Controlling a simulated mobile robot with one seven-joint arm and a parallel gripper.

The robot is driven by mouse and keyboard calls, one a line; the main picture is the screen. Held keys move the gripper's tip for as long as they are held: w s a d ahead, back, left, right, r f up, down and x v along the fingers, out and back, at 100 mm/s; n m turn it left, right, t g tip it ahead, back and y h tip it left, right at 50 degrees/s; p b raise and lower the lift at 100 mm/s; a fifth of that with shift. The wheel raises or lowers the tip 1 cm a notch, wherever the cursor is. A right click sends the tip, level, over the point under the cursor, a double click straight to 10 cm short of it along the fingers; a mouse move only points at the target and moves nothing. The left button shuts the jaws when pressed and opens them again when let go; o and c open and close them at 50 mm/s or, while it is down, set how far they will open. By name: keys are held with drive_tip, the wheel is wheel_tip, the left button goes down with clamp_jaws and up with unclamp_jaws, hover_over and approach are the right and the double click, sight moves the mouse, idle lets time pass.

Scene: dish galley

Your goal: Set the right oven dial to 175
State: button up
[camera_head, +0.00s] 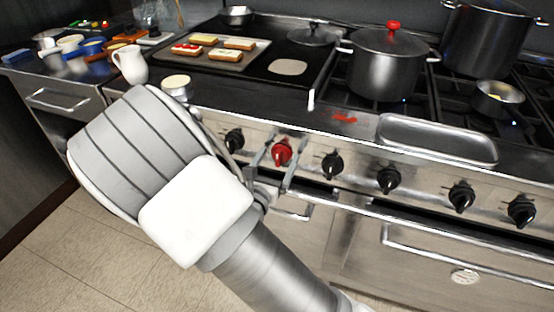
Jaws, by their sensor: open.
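A row of dials runs along the steel front panel of the range. A red dial (281,152) is second from the left. The others are black: one at the left end (234,139), then to the right of the red one a third (332,164), a fourth (388,178), a fifth (461,196) and one at the right end (521,210). No numbers or labels can be read, so I cannot tell which is the right oven dial. My gripper (279,159) is open, its fingers on either side of the red dial; contact is not clear.
Oven doors with bar handles (450,252) lie below the panel. On top stand a large pot (385,72), a steel tray (437,140), a small pan (498,98) and a toast tray (215,55). A white pitcher (130,65) stands left. Tiled floor in front is clear.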

drive_tip(key=c, duration=1.4)
drive_tip(key=shift+o, duration=0.2)
drive_tip(key=shift+r+n+p, duration=0.1)
drive_tip(key=shift+n+p, duration=0.2)
drive_tip(key=shift+p, duration=0.2)
drive_tip(key=shift+r+n+p, duration=0.1)
drive_tip(key=shift+n+p, duration=0.4)
drive_tip(key=shift+p, duration=0.4)
drive_tip(key=n+p, duration=0.2)
drive_tip(key=p, duration=0.1)
drive_tip(key=shift+a+r+n, duration=0.1)
drive_tip(key=shift+n, duration=0.2)
drive_tip(key=n+p, duration=0.6)
drive_tip(key=p, duration=0.1)
drive_tip(key=shift+a+f, duration=0.1)
drive_tip(key=shift+f, duration=0.1)
drive_tip(key=n+p, duration=0.1)
drive_tip(key=n, duration=0.1)
drive_tip(key=n+p, duration=0.1)
drive_tip(key=n, duration=0.1)
drive_tip(key=n+p, duration=0.2)
drive_tip(key=shift+f+n, duration=0.25)
drive_tip(key=shift+n, duration=0.05)
drive_tip(key=n+p, duration=0.1)
drive_tip(key=n, duration=0.1)
drive_tip(key=n+p, duration=0.1)
drive_tip(key=n, duration=0.2)
drive_tip(key=shift+w+f, duration=0.1)
drive_tip(key=shift+f, duration=0.1)
drive_tip(key=shift+n, duration=0.3)
